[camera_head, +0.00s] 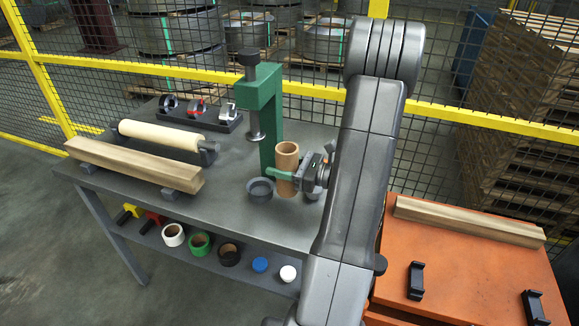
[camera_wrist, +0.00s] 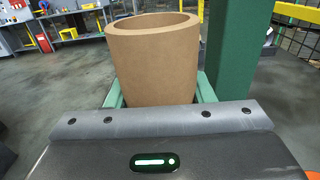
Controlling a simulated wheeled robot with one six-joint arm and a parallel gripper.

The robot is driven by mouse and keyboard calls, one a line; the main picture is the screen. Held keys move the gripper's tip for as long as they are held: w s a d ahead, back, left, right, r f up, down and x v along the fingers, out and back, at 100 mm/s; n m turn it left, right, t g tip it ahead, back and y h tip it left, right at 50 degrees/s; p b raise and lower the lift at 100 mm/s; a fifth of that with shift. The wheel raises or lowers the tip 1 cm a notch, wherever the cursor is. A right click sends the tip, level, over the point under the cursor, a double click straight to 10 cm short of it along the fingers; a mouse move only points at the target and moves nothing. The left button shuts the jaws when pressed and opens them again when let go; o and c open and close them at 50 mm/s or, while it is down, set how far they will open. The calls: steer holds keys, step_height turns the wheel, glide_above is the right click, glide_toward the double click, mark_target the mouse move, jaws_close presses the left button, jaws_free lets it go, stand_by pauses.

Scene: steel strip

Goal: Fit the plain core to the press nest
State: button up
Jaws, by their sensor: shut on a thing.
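The plain core (camera_head: 286,158) is a brown cardboard tube, upright. My gripper (camera_head: 283,174), with green fingers, is shut around its lower part. In the wrist view the core (camera_wrist: 152,65) stands open end up between the two green fingers (camera_wrist: 155,95); its lower end is hidden. The green press (camera_head: 268,110) stands on the bench, its dark screw and round foot hanging down at its left. A round grey cup (camera_head: 261,196), seemingly the press nest, is below the foot and looks empty. The core is just right of this cup, not in it. I cannot tell how high it is held.
Another grey cup (camera_head: 314,194) is partly hidden behind my arm. A cream roll (camera_head: 160,136), a wooden beam (camera_head: 135,166) and a rack of clamps (camera_head: 200,114) occupy the bench's left. Tape rolls and caps lie on the shelf below. An orange cabinet (camera_head: 450,262) stands right.

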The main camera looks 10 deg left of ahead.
steer(key=w+a, duration=0.1)
steer(key=a, duration=0.7)
steer(key=shift+a, duration=0.2)
stand_by(0.4)
steer(key=shift+f+b, duration=1.65)
steer(key=shift+f, duration=0.15)
stand_by(1.6)
steer(key=o, duration=1.1)
steer(key=shift+d, duration=0.1)
steer(key=d, duration=0.4)
steer(key=s+d+b, duration=0.1)
steer(key=d, duration=0.8)
steer(key=shift+s+d+b, duration=0.25)
steer(key=shift+s+b, duration=0.15)
steer(key=shift+a, duration=0.1)
